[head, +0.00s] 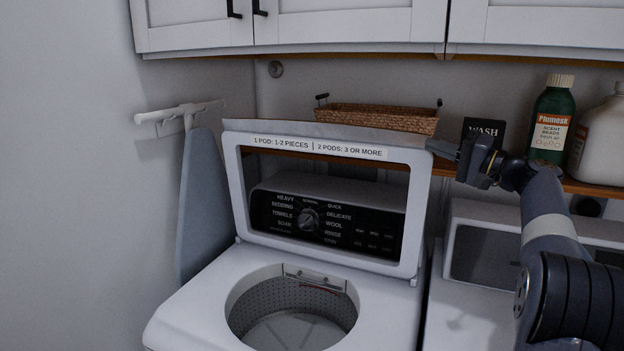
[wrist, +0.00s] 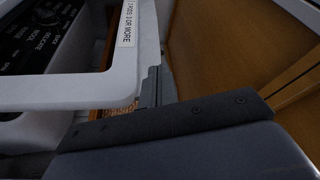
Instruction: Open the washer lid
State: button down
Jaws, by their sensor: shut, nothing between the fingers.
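The washer lid (head: 233,180) stands raised, nearly upright, at the back of the washer (head: 200,290). The open drum (head: 292,315) shows below it. The control panel (head: 320,222) shows through the lid's window. My gripper (head: 434,148) is shut and empty at the lid's upper right corner. In the wrist view, the gripper fingers (wrist: 152,88) are close beside the lid's frame (wrist: 148,50). I cannot tell whether they touch it.
A shelf behind holds a wicker basket (head: 375,118), a dark WASH sign (head: 484,128), a green bottle (head: 552,118) and a white jug (head: 600,140). White cabinets (head: 350,25) hang above. The dryer (head: 465,310) stands right. An ironing board (head: 200,200) hangs left.

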jog(key=shift+w+d+r+p, duration=0.1)
jog(key=shift+w+p, duration=0.2)
jog(key=shift+w, duration=0.05)
jog(key=shift+s+b, duration=0.15)
jog(key=shift+b, duration=0.2)
jog(key=s+a+f+b+v, duration=0.1)
jog(key=b+v, duration=0.3)
jog(key=v, duration=0.8)
jog(key=w+a+r+p, duration=0.3)
jog(key=w+a+p, duration=0.4)
jog(key=w, duration=0.3)
jog(key=shift+w+a+m, duration=0.2)
jog(key=shift+a+m, duration=0.05)
jog(key=shift+m, duration=0.05)
